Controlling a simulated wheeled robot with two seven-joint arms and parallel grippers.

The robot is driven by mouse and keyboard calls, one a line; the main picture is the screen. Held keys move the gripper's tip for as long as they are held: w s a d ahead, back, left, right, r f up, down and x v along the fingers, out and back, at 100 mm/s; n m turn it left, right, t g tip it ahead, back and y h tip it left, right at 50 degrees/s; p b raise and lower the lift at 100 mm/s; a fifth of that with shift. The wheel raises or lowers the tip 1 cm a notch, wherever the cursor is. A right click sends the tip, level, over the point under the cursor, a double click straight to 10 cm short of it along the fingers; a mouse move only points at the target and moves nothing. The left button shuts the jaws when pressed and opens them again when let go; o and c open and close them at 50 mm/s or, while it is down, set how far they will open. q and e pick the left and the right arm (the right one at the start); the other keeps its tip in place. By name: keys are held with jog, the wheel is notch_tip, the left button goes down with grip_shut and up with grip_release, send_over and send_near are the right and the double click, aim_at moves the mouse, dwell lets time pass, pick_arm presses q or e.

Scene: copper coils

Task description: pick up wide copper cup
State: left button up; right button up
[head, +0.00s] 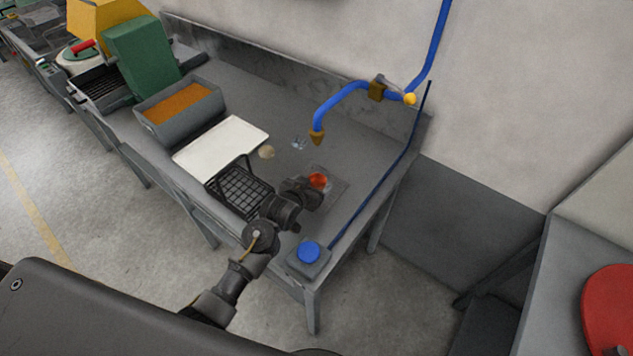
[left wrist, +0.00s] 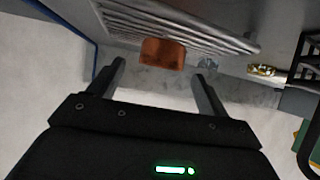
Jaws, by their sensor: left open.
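The copper cup (head: 318,180) stands on a dark square grate near the right end of the grey bench. In the left wrist view the cup (left wrist: 162,53) is a plain orange-brown shape ahead of my fingertips, roughly centred between them. My left gripper (left wrist: 158,72) is open, with nothing between its two fingers. In the head view my left gripper (head: 309,193) is just beside the cup, on its near left side, and hides part of it. I cannot tell from the head view how close the fingers are. My right gripper is in neither view.
A black wire rack (head: 240,187) and a white board (head: 221,146) lie left of my arm. A blue hose with a brass nozzle (head: 318,137) hangs behind the cup. A blue button box (head: 309,252) sits at the front right corner. A small pale round object (head: 267,152) lies behind the rack.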

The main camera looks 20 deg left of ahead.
pick_arm(q)
jog(key=shift+x, duration=1.35)
jog(key=c, duration=1.1)
jog(key=shift+r, duration=0.1)
jog(key=shift+c, duration=0.2)
jog(key=shift+r+b, duration=0.4)
jog(key=shift+r, duration=0.2)
jog(key=w+d+r+b+v, duration=0.1)
jog(key=d+r+v, duration=0.1)
jog(key=v, duration=1.5)
jog(key=shift+s+d+r+b, duration=0.25)
jog(key=shift+r+b, duration=0.15)
jog(key=shift+r, duration=0.4)
